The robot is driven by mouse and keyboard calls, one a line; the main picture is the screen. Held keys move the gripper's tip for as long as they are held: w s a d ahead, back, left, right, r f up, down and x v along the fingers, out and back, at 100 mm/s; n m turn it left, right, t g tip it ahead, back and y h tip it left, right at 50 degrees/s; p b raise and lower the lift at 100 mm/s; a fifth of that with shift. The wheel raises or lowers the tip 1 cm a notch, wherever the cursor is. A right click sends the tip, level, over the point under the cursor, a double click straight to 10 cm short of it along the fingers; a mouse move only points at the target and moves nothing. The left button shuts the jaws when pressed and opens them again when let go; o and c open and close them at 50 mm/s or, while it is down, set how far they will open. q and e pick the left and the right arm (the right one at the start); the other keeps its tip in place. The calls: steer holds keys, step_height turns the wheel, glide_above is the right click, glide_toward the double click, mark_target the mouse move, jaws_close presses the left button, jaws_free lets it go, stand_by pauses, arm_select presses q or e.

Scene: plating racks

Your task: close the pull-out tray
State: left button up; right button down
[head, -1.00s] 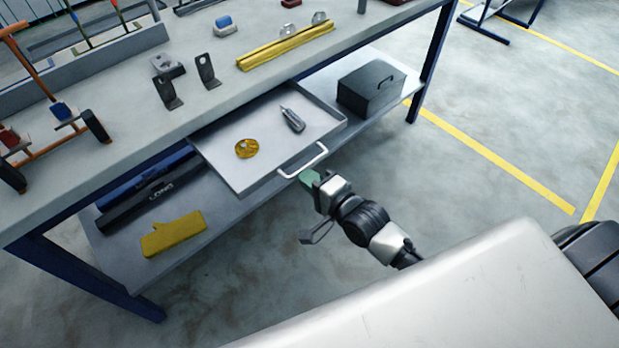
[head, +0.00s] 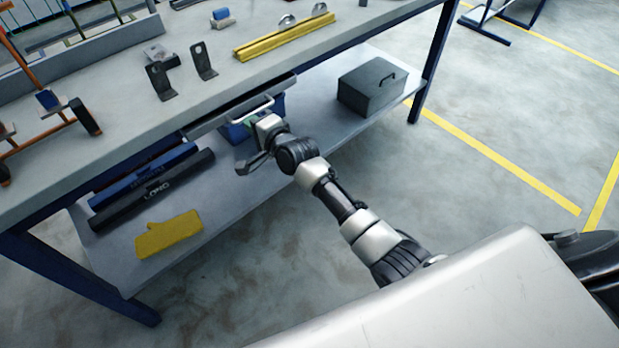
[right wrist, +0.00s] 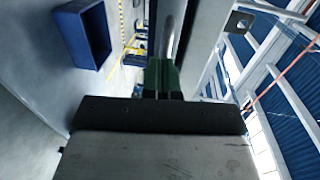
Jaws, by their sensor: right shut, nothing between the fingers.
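The pull-out tray (head: 283,87) is slid in under the tabletop, with only its grey front showing in the head view. Its inside and contents are hidden by the tabletop. Its pale bar handle (head: 266,101) sticks out in front. My right gripper (head: 250,121) is shut and empty, its green fingertips right at the handle. In the right wrist view the fingertips (right wrist: 162,76) point along the tray front, close to the handle bar (right wrist: 172,35); I cannot tell if they touch. My left gripper is not in view.
On the lower shelf are a blue bin (head: 233,133) behind my gripper, a dark lidded box (head: 370,92), two long cases (head: 150,190) and a yellow cloth-like item (head: 168,234). The floor in front is clear.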

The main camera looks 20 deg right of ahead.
mark_target(238, 110)
arm_select(q)
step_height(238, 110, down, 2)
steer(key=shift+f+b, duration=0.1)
steer(key=shift+b, duration=0.7)
arm_select(e)
steer(key=w, duration=0.2)
steer(key=w+a, duration=0.1)
steer(key=shift+w+a+r, duration=0.1)
steer(key=shift+w+r, duration=0.15)
steer(key=shift+w, duration=0.1)
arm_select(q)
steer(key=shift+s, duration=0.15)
